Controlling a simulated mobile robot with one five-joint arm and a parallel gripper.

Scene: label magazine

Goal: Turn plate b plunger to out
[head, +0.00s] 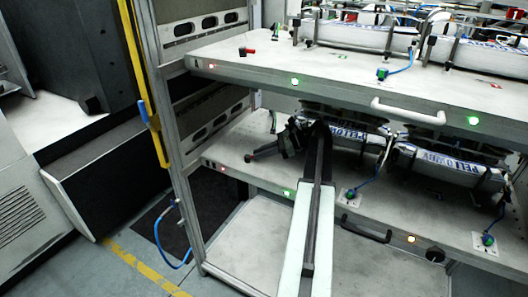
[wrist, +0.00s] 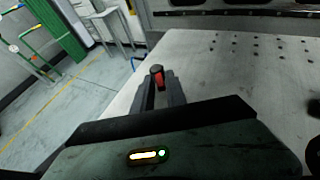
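In the wrist view, a plunger with a black knob and a red body (wrist: 159,80) stands on the pale plate. It sits between the tips of my gripper's two dark fingers (wrist: 160,86). The fingers are parted by about the plunger's width; whether they press on it cannot be told. In the head view my gripper (head: 257,154) reaches over the left end of the lower shelf (head: 237,171), and the plunger there is hidden or too small to make out. No label for plate b is readable.
The upper shelf (head: 340,78) carries another red plunger (head: 247,51), a white handle (head: 408,112) and printed rolls. More rolls (head: 436,165) lie on the lower shelf, right of my arm. A rack post (head: 178,150) stands to the left. The wrist view shows bare plate right of the fingers.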

